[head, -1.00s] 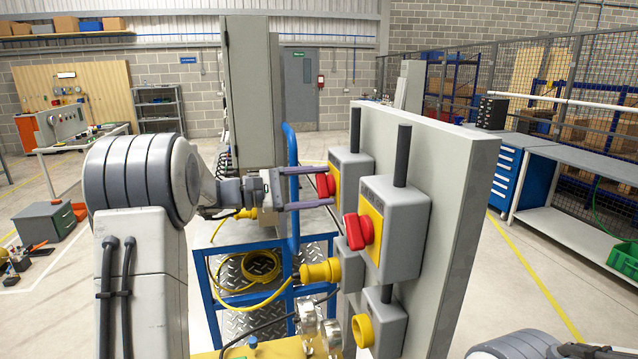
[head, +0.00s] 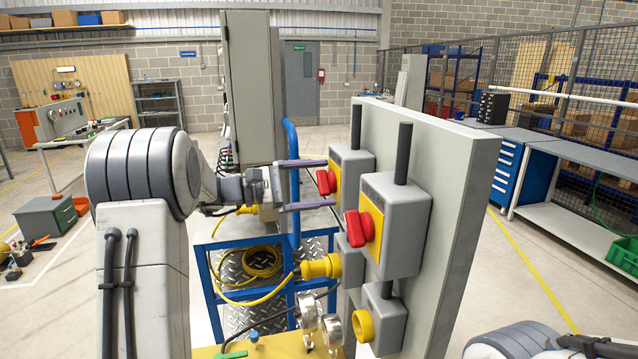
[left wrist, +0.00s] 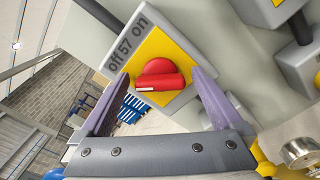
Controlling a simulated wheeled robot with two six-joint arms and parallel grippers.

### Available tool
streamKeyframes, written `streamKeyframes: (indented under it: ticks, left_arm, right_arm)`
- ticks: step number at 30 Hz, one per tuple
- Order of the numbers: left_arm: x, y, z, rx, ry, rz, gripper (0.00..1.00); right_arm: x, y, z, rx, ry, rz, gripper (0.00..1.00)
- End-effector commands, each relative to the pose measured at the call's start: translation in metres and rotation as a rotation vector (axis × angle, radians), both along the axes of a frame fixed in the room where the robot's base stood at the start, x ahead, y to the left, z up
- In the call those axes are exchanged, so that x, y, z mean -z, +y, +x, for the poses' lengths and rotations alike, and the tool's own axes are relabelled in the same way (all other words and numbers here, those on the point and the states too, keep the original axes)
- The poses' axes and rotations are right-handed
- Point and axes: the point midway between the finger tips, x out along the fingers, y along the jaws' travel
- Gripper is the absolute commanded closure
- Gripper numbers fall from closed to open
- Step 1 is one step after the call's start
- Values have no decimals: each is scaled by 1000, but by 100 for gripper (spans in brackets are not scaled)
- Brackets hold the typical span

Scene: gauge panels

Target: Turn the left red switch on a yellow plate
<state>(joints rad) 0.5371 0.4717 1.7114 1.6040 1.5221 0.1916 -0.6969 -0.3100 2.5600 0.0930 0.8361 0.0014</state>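The left red switch (head: 326,181) sits on a yellow plate (head: 334,168) on a grey box on the panel. In the left wrist view the red switch (left wrist: 160,80) has a handle bar lying nearly level, with a white mark at its left end. The yellow plate (left wrist: 160,44) is below the label "off 57 on". My left gripper (head: 329,182) is open, one finger above and one below the switch in the head view. In the left wrist view the fingers (left wrist: 162,78) stand either side of the knob with gaps. My right gripper is out of view.
A second red switch (head: 360,228) on its own yellow plate is nearer on the panel (head: 455,200). A yellow plug (head: 321,267) and gauges (head: 310,312) are below my left gripper. A blue trolley (head: 200,262) stands behind. Dark handles rise from the boxes.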

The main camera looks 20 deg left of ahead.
Motion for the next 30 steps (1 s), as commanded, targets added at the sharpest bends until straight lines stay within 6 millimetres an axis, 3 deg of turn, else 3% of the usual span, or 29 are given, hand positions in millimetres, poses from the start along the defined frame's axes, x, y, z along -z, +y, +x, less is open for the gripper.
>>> streamKeyframes:
  ticks: [8,21,30]
  left_arm:
    - [1,8,-5,-1,-4,1,0]
    - [2,75,-50,-4,-3,1,0]
    - [0,87,-59,0,0,0,0]
  right_arm:
    - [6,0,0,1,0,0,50]
    - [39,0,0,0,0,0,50]
    - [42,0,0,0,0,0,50]
